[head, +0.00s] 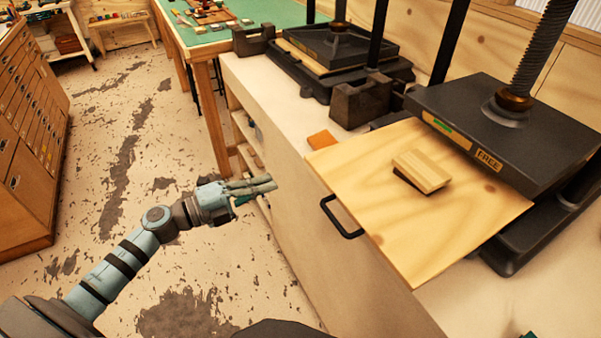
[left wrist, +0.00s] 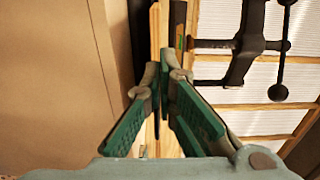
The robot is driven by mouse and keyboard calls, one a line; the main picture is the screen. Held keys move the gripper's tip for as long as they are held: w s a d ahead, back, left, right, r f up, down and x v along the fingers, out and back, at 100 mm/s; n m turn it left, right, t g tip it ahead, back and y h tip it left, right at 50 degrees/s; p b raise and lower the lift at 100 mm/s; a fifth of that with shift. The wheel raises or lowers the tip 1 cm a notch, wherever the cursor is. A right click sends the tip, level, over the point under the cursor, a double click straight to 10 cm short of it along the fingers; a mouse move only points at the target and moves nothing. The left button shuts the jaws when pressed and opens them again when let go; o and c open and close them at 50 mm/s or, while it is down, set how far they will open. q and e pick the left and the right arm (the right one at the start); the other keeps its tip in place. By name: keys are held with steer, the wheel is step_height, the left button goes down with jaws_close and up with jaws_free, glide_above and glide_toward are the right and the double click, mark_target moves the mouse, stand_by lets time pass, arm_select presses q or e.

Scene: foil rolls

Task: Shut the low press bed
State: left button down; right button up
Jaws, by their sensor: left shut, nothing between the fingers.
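The low press bed (head: 370,215) is a pale wooden board pulled out from under the press's dark top plate (head: 510,130), which bears a "FREE" label. Its black bar handle (head: 340,218) is on the near left edge. A small stack of wooden pieces (head: 424,169) lies on the board. My left gripper (head: 274,183) is shut and empty, left of the bed and apart from the handle, over the floor side of the bench. Its fingers also show in the left wrist view (left wrist: 166,78), tips together. My right gripper is not recognisable in view.
A second press (head: 330,50) stands farther back on the pale bench (head: 265,100). A dark block (head: 360,103) and a small orange block (head: 322,140) lie near the bed. A green-topped table (head: 280,15) is behind. The floor at left is open, up to a drawer cabinet (head: 30,130).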

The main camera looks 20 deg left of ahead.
mark_target(313, 167)
arm_select(q)
steer(key=p+x, duration=0.1)
steer(key=x, duration=0.8)
steer(key=shift+w+d, duration=0.1)
steer(key=shift+w, duration=0.2)
